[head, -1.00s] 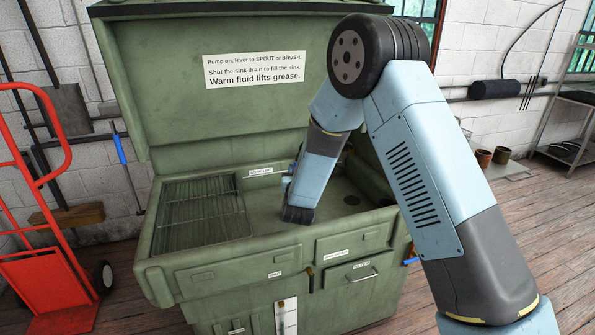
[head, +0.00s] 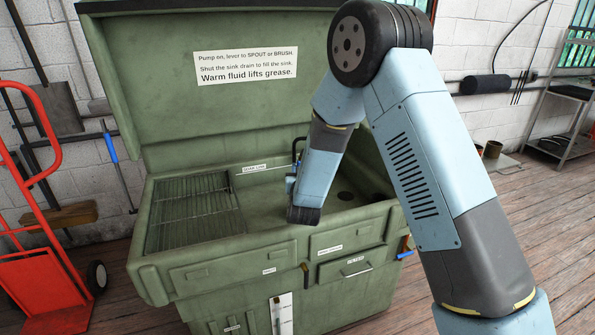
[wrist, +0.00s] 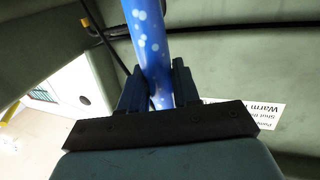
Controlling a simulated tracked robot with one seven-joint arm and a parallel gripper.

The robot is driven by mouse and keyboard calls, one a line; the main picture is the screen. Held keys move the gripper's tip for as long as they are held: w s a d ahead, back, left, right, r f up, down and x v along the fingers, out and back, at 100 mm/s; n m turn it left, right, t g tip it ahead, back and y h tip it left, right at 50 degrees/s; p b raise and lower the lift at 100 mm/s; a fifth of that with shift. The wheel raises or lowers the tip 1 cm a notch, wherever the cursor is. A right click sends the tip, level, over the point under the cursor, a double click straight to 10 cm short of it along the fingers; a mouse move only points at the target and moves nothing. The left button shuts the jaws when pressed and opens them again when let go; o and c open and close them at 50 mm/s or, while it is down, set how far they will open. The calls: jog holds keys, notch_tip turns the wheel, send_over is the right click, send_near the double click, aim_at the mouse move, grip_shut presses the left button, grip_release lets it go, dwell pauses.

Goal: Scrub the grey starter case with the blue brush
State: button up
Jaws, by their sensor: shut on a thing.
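In the wrist view, my gripper (wrist: 153,90) is shut on a blue shaft with white specks, which I take for the handle of the blue brush (wrist: 150,40). Its bristle end is not visible. In the head view, my arm reaches down into the green parts washer's sink (head: 262,207), and the gripper is mostly hidden by my own wrist. The grey starter case cannot be made out in either view.
The washer's raised lid (head: 160,100) carries a white sign (head: 246,66). A wire rack (head: 195,212) fills the sink's left side. A dark curved tube (head: 297,146) rises beside my arm. A red hand truck (head: 50,245) stands at left. Wooden floor lies right.

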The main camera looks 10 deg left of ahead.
jog(key=shift+w+d, duration=0.55)
jog(key=shift+d, duration=0.3)
jog(key=shift+w, duration=0.1)
jog(key=w, duration=0.3)
jog(key=shift+w+d, duration=0.25)
jog(key=shift+d, duration=0.05)
jog(key=w+d+r, duration=0.3)
jog(key=w+r, duration=0.2)
dwell(0.9)
dwell(0.4)
